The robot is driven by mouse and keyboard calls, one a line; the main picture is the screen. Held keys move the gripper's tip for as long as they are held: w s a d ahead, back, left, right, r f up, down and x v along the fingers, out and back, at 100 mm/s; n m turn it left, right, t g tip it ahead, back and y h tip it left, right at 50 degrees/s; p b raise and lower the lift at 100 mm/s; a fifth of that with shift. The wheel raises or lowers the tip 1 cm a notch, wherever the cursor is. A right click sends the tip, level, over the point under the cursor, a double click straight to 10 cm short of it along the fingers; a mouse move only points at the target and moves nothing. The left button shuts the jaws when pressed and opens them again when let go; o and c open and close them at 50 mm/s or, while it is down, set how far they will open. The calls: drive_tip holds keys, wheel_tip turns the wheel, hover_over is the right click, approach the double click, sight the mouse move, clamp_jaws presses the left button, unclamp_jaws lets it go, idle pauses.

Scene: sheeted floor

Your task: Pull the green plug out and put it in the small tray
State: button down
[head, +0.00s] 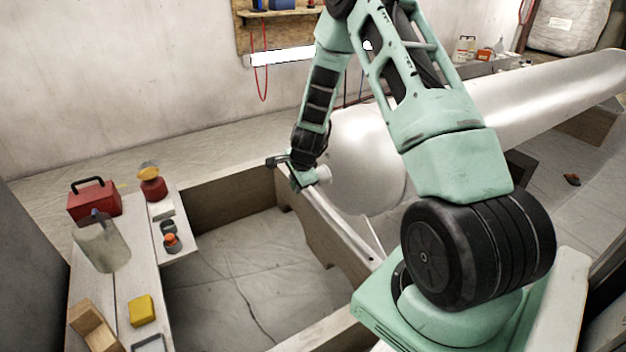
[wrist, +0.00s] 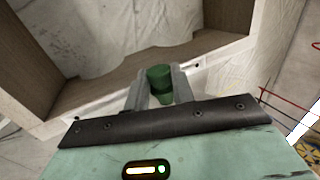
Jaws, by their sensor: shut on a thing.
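In the head view my gripper (head: 291,172) is at the far corner of the wooden frame, beside the rounded end of the big tank, and the plug cannot be made out. A grey rim at the bottom edge (head: 149,343) may be the small tray, mostly cut off.
A bench on the left holds a red box (head: 95,200), a jug (head: 102,243), a yellow block (head: 142,310), a red-and-yellow container (head: 151,184) and small orange and dark items. The large pale tank (head: 365,160) lies right of my gripper.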

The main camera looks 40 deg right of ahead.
idle(0.3)
drive_tip(key=shift+w+a+p, duration=0.25)
drive_tip(key=shift+a+p, duration=0.1)
drive_tip(key=shift+a, duration=0.6)
drive_tip(key=shift+w+a+p, duration=0.25)
drive_tip(key=shift+a+p, duration=0.05)
drive_tip(key=shift+a, duration=0.65)
drive_tip(key=s+a+r+n+g+y, duration=0.25)
drive_tip(key=s+a+r+n, duration=0.35)
drive_tip(key=n, duration=0.5)
drive_tip(key=s+a+r+n+g+y, duration=0.2)
drive_tip(key=s+a+r+n+y, duration=0.15)
drive_tip(key=a+n, duration=0.55)
wheel_tip(320, 180, up, 20)
drive_tip(key=s+d+n+p, duration=0.1)
drive_tip(key=s+p, duration=0.1)
drive_tip(key=p, duration=2.8)
drive_tip(key=shift+f, duration=0.15)
